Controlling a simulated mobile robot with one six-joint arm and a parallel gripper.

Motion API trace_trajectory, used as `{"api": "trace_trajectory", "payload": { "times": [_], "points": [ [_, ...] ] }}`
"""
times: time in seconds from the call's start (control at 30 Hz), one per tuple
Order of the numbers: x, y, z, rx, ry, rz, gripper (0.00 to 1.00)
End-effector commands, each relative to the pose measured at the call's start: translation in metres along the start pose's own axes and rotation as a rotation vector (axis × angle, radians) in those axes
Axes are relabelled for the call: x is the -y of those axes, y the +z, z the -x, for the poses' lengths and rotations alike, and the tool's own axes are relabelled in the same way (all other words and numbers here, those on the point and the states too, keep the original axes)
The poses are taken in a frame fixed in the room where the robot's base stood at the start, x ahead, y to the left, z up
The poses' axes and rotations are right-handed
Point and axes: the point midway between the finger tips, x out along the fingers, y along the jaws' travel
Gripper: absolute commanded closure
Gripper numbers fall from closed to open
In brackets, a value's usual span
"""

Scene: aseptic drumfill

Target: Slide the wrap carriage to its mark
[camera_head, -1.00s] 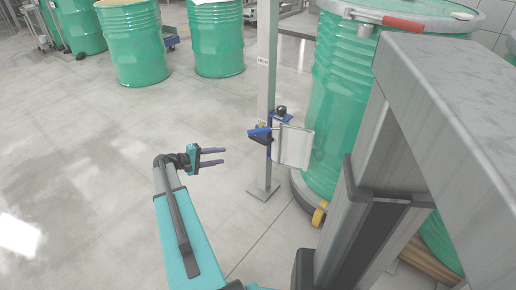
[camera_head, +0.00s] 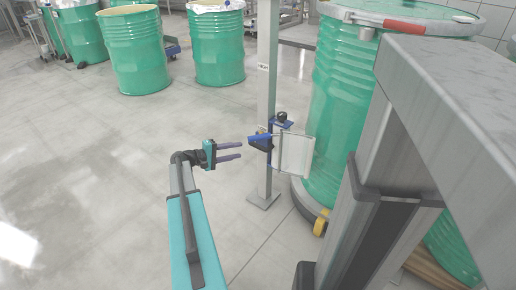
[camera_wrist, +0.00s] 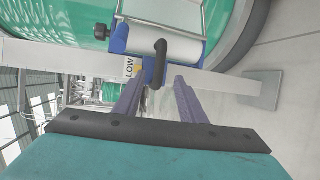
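The wrap carriage (camera_head: 262,140) is a blue bracket with a black knob and a pale film roll, mounted on the grey upright post (camera_head: 266,95). A sheet of clear film (camera_head: 298,155) spans from it towards the green drum. Contact is not visible. A LOW label (camera_wrist: 130,67) is on the post beside the carriage; another label (camera_head: 263,67) sits higher up.
A large green drum (camera_head: 345,110) stands right of the post on a round base (camera_head: 305,200). The post's foot plate (camera_head: 264,200) is on the floor. Other green drums (camera_head: 135,50) stand at the back left. The floor on the left is clear.

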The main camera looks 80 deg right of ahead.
Motion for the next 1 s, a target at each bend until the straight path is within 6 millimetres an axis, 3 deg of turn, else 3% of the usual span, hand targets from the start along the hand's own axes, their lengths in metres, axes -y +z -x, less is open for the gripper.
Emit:
{"api": "trace_trajectory", "payload": {
  "times": [0.7, 1.0],
  "points": [
    [0.002, 0.0, -0.1, 0.001, 0.0, -0.001, 0.63],
    [0.0, 0.0, -0.122, 0.0, 0.0, 0.0, 0.63]
  ]
}}
